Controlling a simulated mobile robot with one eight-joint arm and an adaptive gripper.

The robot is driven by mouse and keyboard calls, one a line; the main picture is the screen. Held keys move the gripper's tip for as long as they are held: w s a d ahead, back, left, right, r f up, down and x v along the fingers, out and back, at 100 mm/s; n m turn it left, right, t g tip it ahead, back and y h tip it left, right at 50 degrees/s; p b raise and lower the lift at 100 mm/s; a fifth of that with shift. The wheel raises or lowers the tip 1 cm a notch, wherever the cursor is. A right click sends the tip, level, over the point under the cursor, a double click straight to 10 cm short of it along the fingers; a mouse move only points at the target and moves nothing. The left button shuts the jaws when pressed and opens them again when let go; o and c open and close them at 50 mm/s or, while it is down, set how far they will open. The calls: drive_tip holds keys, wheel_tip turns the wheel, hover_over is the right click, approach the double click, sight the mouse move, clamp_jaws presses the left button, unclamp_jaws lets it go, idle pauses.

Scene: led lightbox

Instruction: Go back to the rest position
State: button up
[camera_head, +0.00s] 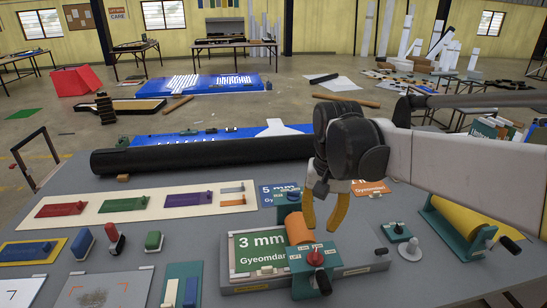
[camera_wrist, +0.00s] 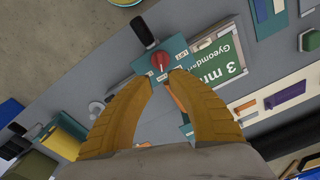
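My gripper (camera_head: 322,228) has yellow fingers pointing down. It hangs above a device with a green "3 mm Gyeomdan" panel (camera_head: 258,250), an orange roller (camera_head: 298,229) and a teal box (camera_head: 300,262) with a red knob (camera_head: 316,257). In the wrist view, my gripper (camera_wrist: 162,80) has its fingertips apart with nothing held between them. The red knob (camera_wrist: 160,61) shows just beyond the tips, and the green panel (camera_wrist: 225,57) lies to the right. The fingers hide part of the roller. I cannot tell whether a finger touches the device.
The grey table holds a long black roll (camera_head: 200,155) at the back and a cream strip (camera_head: 150,213) with colored blocks. A yellow roller in a teal holder (camera_head: 466,222) stands at the right. A red-topped tool (camera_head: 113,236) and small blocks stand at the left.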

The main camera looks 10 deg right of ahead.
drive_tip(key=s+f+t+b, duration=0.1)
drive_tip(key=s, duration=0.1)
drive_tip(key=s+f+n+t+b, duration=0.1)
drive_tip(key=s+f+b, duration=0.1)
drive_tip(key=s+f+n+t+b, duration=0.1)
drive_tip(key=s+f, duration=0.1)
drive_tip(key=s, duration=0.1)
drive_tip(key=shift+b, duration=0.4)
drive_tip(key=s+f+n+t+b, duration=0.1)
drive_tip(key=s+f+b, duration=0.1)
drive_tip(key=f, duration=0.1)
drive_tip(key=s+f+n+t+b, duration=0.1)
drive_tip(key=s+f+t, duration=0.1)
drive_tip(key=s+f, duration=0.1)
drive_tip(key=shift+t+b, duration=0.3)
drive_tip(key=shift+b, duration=0.05)
